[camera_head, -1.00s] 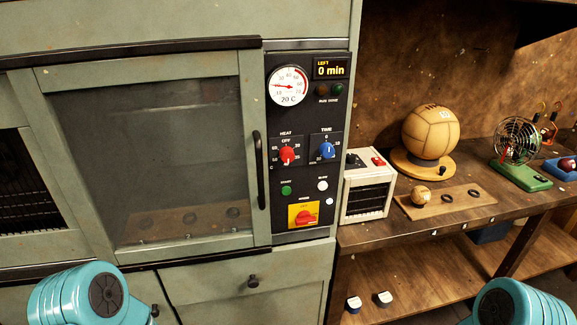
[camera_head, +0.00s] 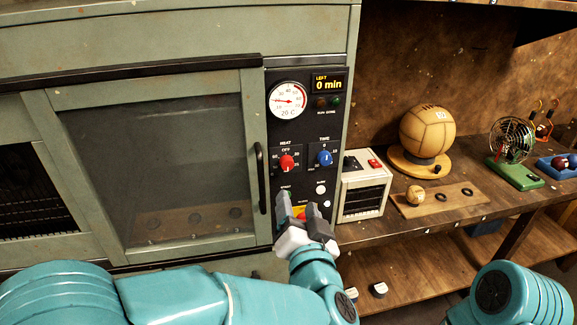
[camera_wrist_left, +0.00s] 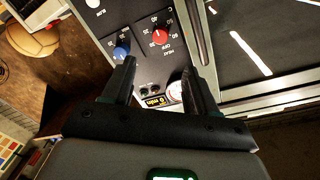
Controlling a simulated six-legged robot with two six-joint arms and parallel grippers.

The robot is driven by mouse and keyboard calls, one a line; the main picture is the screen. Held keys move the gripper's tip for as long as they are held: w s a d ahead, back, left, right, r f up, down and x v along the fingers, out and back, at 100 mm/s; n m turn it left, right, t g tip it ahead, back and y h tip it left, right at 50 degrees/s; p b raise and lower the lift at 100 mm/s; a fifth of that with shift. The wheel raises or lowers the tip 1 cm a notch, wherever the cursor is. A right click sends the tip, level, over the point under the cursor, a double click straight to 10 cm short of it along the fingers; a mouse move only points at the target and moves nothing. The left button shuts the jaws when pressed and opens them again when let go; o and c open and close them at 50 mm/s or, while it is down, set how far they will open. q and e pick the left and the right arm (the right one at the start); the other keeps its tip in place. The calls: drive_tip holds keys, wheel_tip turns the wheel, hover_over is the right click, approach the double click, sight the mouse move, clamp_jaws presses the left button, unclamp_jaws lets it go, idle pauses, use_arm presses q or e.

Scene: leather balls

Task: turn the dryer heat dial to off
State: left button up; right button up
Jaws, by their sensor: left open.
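The red heat dial (camera_head: 287,162) is on the dryer's dark control panel (camera_head: 277,205), beside the blue time dial (camera_head: 324,158). Its mark appears to point up toward OFF, but it is too small to be sure. My left gripper (camera_head: 304,205) is open and empty in front of the lower panel, below the heat dial and apart from it. It hides part of the yellow plate with the red switch. In the left wrist view the heat dial (camera_wrist_left: 160,36) shows beyond and between the open fingers (camera_wrist_left: 159,80). My right gripper is out of view.
The dryer door (camera_head: 160,165) with its black upright handle (camera_head: 260,178) is left of the panel. A white box unit (camera_head: 366,190) stands right of it on the wooden bench (camera_head: 410,232). A leather ball (camera_head: 427,135) sits on a round stand.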

sight(288, 166)
use_arm(q)
drive_tip(key=w+p, duration=0.1)
drive_tip(key=w, duration=0.2)
drive_tip(key=w+a, duration=0.1)
drive_tip(key=w, duration=0.3)
drive_tip(key=w+a+p, duration=0.1)
drive_tip(key=w, duration=0.3)
drive_tip(key=shift+p, duration=0.3)
drive_tip(key=shift+w+a, duration=0.2)
drive_tip(key=shift+w, duration=0.6)
drive_tip(key=c, duration=1.1)
